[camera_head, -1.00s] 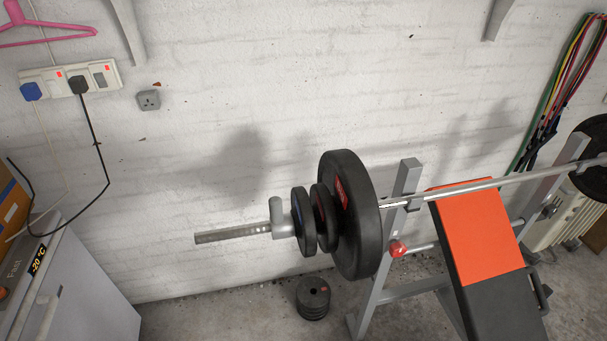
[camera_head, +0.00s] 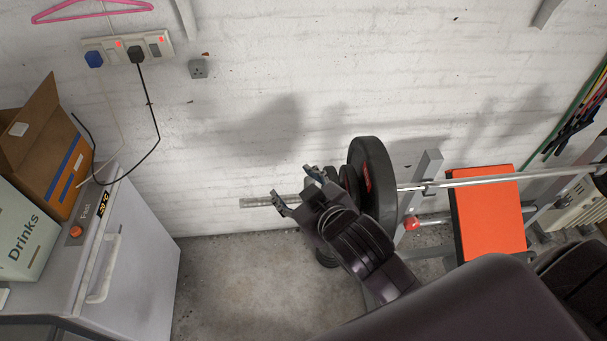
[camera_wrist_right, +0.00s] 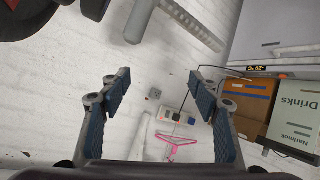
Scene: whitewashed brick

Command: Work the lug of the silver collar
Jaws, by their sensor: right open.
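The silver collar's lug (camera_wrist_right: 139,22), a grey rounded stub, shows near the top of the right wrist view, beside the bar's sleeve (camera_wrist_right: 190,20). In the head view my right gripper and wrist hide the collar; the sleeve's end (camera_head: 254,202) sticks out left of the fingers. My right gripper (camera_head: 292,184) is open, with its fingers pointing up-left in front of the bar. In the right wrist view nothing is between its fingers (camera_wrist_right: 158,84), and the lug lies above the gap. My left gripper is not in view.
A large black plate (camera_head: 372,165) is on the bar just right of my gripper, with the red bench (camera_head: 488,212) beyond. A white freezer (camera_head: 140,260) with an orange-brown box (camera_head: 45,150) stands left.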

